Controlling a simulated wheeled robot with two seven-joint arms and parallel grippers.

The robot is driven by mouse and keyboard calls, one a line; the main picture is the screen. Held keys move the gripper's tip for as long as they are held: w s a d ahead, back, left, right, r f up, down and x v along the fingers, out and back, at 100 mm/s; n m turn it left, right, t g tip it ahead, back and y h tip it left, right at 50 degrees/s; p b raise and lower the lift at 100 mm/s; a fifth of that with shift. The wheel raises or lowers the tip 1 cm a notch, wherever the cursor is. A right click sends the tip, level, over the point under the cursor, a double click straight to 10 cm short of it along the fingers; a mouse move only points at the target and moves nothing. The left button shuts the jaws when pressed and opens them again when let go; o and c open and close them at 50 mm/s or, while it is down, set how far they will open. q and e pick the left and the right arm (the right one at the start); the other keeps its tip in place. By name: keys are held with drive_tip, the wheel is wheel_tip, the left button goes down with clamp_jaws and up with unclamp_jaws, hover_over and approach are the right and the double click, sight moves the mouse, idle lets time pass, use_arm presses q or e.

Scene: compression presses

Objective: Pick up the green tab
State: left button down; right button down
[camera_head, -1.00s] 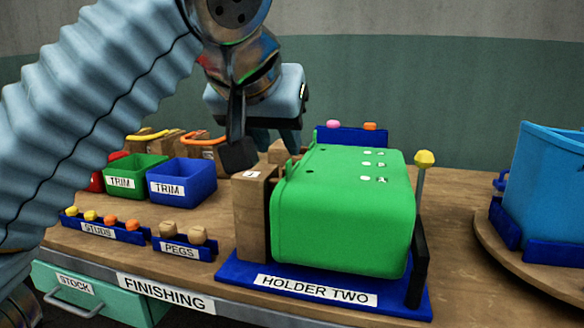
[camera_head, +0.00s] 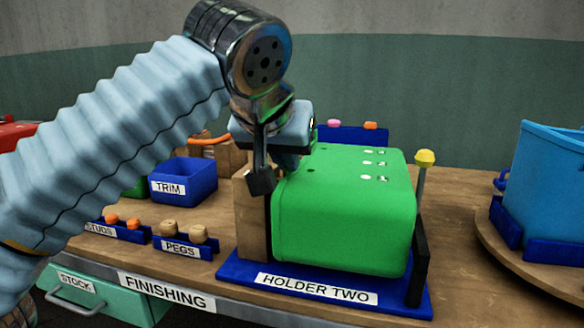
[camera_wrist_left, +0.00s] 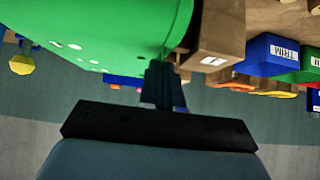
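A large green box-like body (camera_head: 345,220) sits in the blue holder marked HOLDER TWO (camera_head: 240,272), beside an upright wooden block (camera_head: 248,215). I cannot pick out a separate green tab; any tab at the body's far left edge is hidden behind my left arm and gripper. My left gripper (camera_head: 286,163) is at that upper left edge, pointing down. In the left wrist view its narrow fingers (camera_wrist_left: 160,65) are close together, their tips against or very near the green body (camera_wrist_left: 115,25), beside the wooden block (camera_wrist_left: 215,38). What lies between the tips is not visible. My right gripper is not in view.
A yellow-topped post (camera_head: 424,158) stands at the holder's right. A blue TRIM bin (camera_head: 183,190), STUDS rack (camera_head: 130,236) and PEGS rack (camera_head: 185,252) are at left. A blue rack (camera_head: 350,134) stands behind. A blue container (camera_head: 555,190) sits on a round stand at right.

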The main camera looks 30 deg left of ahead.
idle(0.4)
use_arm(q)
wheel_tip(320, 180, up, 10)
idle(0.6)
